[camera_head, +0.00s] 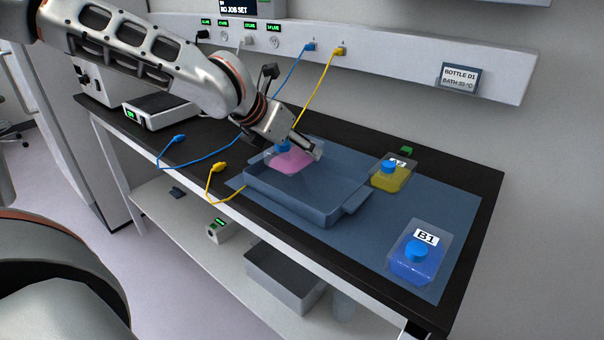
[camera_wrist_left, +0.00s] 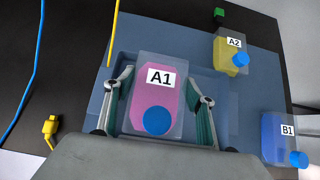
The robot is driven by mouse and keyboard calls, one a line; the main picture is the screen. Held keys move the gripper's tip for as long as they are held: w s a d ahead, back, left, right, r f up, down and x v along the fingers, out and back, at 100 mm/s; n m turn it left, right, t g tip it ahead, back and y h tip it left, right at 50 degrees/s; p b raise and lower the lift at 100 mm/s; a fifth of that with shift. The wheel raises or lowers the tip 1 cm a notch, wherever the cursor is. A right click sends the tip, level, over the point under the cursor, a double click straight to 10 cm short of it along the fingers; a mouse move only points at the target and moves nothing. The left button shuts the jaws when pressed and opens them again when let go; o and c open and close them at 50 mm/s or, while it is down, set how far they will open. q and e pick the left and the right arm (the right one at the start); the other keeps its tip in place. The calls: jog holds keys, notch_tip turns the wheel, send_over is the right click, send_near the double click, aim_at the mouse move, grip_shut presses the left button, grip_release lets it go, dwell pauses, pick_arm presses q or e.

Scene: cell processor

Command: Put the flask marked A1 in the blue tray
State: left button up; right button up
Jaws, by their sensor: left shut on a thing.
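The flask marked A1 (camera_wrist_left: 160,100) is clear with pink contents and a blue cap, and its label faces the left wrist camera. My left gripper (camera_wrist_left: 163,88) is shut on it, one finger at each side. In the head view the pink flask (camera_head: 291,160) is at the back left part of the blue tray (camera_head: 325,212). I cannot tell whether its underside touches the tray floor. The rest of the tray looks empty. My right gripper is not in view.
Yellow flask A2 (camera_head: 391,175) stands right of the tray, and blue flask B1 (camera_head: 417,262) stands nearer the front right, both on the blue mat (camera_head: 452,215). Blue (camera_head: 205,151) and yellow (camera_head: 221,190) cables hang from the wall panel and lie left of the tray.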

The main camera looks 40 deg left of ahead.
aim_at(297, 179)
pick_arm(q)
jog(key=shift+f, duration=0.6)
notch_tip(297, 179, down, 4)
jog(key=shift+f+b, duration=0.2)
jog(key=shift+b, duration=0.7)
jog(key=shift+s+r, duration=0.1)
jog(key=shift+r, duration=0.1)
jog(key=shift+f, duration=0.25)
jog(key=o, duration=1.6)
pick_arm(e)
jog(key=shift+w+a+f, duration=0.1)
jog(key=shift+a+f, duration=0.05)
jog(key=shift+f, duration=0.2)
pick_arm(q)
jog(key=shift+r, duration=0.1)
